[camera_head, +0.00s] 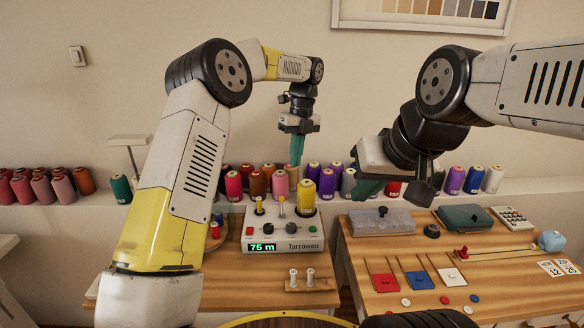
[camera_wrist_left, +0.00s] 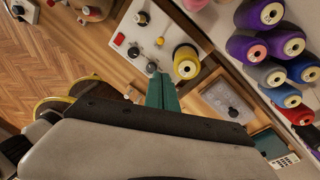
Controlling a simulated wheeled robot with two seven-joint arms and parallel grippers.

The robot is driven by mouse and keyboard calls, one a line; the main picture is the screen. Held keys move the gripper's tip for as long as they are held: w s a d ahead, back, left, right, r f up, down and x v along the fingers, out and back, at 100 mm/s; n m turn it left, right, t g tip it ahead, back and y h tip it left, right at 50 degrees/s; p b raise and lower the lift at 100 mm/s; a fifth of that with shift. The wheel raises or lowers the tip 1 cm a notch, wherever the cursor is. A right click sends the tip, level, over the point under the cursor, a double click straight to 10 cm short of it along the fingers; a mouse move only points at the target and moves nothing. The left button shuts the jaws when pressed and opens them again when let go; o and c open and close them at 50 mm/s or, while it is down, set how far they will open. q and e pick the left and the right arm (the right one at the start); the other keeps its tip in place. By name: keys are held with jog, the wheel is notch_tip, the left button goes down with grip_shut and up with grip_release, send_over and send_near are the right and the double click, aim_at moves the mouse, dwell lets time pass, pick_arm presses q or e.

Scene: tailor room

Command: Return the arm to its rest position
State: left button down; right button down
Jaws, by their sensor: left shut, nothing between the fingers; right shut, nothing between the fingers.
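My left gripper (camera_head: 296,150) hangs in the air above the back of the left table, fingers pointing down. Its green fingers are shut and empty. In the left wrist view the shut fingers (camera_wrist_left: 162,92) show above the winder machine and the gap between the tables. My right gripper (camera_head: 368,186) is raised above the right table's back left, over the clear-lidded box. Its green fingers are shut and hold nothing. Both arms are raised in front of the wall.
The winder machine (camera_head: 284,230) reads "75 m" and carries a yellow spool (camera_head: 303,194). Several thread cones line the back shelf. The right table holds a clear-lidded box (camera_head: 383,221), a teal box (camera_head: 465,217), a calculator (camera_head: 512,217) and coloured cards. A peg holder (camera_head: 307,285) stands at front left.

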pick_arm(q)
jog(key=shift+w+r, duration=0.1)
jog(key=shift+r, duration=0.1)
jog(key=s+a+r+n+t+h, duration=0.2)
jog(key=s+a+r+n+t, duration=0.2)
jog(key=s+a+r+n, duration=0.95)
jog(key=s+a+f+n+t, duration=0.1)
jog(key=s+a+f+n, duration=0.1)
jog(key=s+n, duration=0.6)
jog(key=s+a+f+n+t+h, duration=0.1)
jog(key=s+a+f+n+t, duration=0.1)
jog(key=s+n, duration=0.6)
jog(key=s+a, duration=0.1)
jog(key=s, duration=0.2)
jog(key=shift+f+h, duration=0.25)
jog(key=shift+h, duration=0.05)
jog(key=shift+n, duration=0.25)
